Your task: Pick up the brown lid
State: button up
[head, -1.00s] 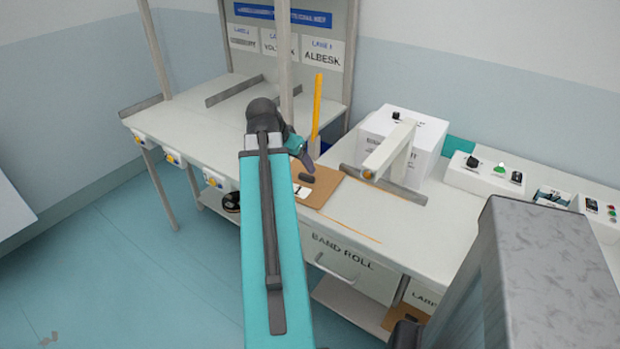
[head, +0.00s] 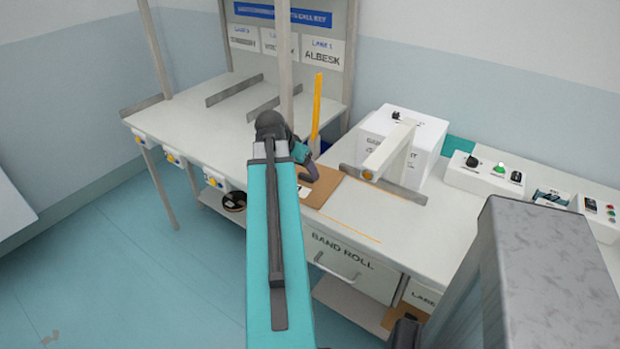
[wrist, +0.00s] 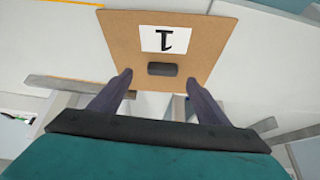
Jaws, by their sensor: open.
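The brown lid (wrist: 205,40) is a flat brown panel with a dark handle (wrist: 162,69) and a white label marked "1". In the wrist view it fills the upper middle. In the head view the lid (head: 318,193) lies on the bench top, partly hidden behind my arm. My gripper (wrist: 157,78) is open, with one finger on each side of the handle in the wrist view. Nothing is between the fingers except the handle's outline beyond them; I cannot tell how far above it they are. In the head view my gripper (head: 309,172) is over the lid.
A yellow upright post (head: 317,108) stands just behind the lid. A white box (head: 401,145) with a projecting arm stands to the right, beside a low grey rail (head: 384,185). Control boxes (head: 486,174) sit farther right. The bench's left part is clear between grey rails.

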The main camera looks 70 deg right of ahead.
aim_at(308, 175)
jog(key=shift+d+p+x, duration=0.2)
jog(key=shift+p+x, duration=0.25)
jog(key=shift+x, duration=1.95)
jog(key=shift+c, duration=0.6)
jog(key=c, duration=1)
